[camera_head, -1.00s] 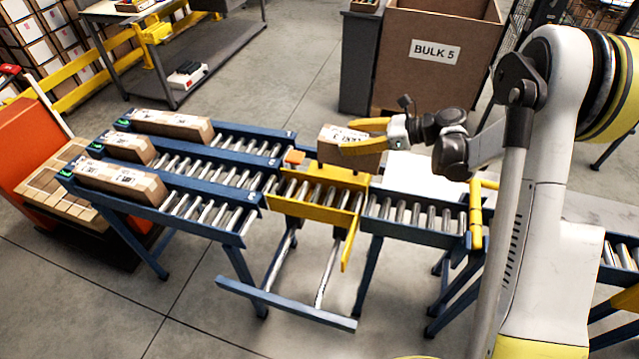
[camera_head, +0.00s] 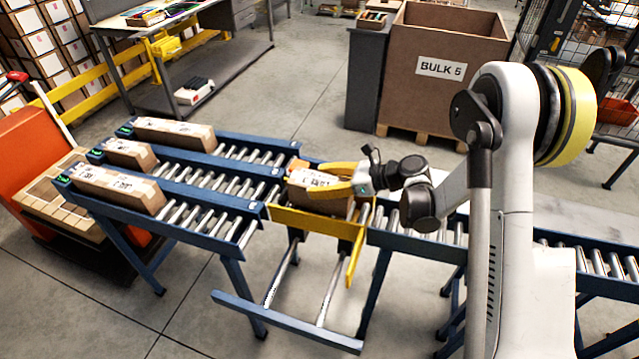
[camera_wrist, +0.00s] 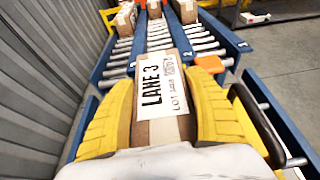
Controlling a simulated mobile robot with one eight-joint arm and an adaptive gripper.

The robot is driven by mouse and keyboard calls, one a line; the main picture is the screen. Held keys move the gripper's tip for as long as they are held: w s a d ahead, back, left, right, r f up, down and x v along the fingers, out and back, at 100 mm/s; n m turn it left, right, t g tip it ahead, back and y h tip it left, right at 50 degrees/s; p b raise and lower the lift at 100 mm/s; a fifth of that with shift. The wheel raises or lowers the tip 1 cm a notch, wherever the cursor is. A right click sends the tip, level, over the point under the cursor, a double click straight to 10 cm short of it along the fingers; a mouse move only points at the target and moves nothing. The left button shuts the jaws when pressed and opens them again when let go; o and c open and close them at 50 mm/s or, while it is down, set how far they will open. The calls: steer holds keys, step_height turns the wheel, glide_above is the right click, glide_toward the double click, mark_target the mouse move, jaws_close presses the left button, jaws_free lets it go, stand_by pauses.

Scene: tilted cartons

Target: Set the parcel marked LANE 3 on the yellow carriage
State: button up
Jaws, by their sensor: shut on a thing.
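The LANE 3 parcel (camera_head: 322,203) is a small brown carton. Its white label, reading LANE 3, faces up in the wrist view (camera_wrist: 160,88). My gripper (camera_head: 308,179) is shut on it, with one yellow finger along each side, as the wrist view also shows (camera_wrist: 168,75). The yellow carriage (camera_head: 318,225) stands at the ends of the roller lanes, directly under the parcel. The parcel is low, within the carriage's outline behind its front wall. The parcel's underside is hidden, so I cannot tell whether it touches the carriage rollers.
Three blue roller lanes (camera_head: 205,222) lie left of the carriage, each with a carton at its far end. An orange block (camera_head: 297,164) sits behind the carriage. A blue roller conveyor (camera_head: 420,245) adjoins on the right. A BULK 5 bin (camera_head: 440,95) stands behind.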

steer(key=shift+f+b, duration=0.55)
steer(key=shift+b, duration=0.1)
steer(key=o, duration=1.4)
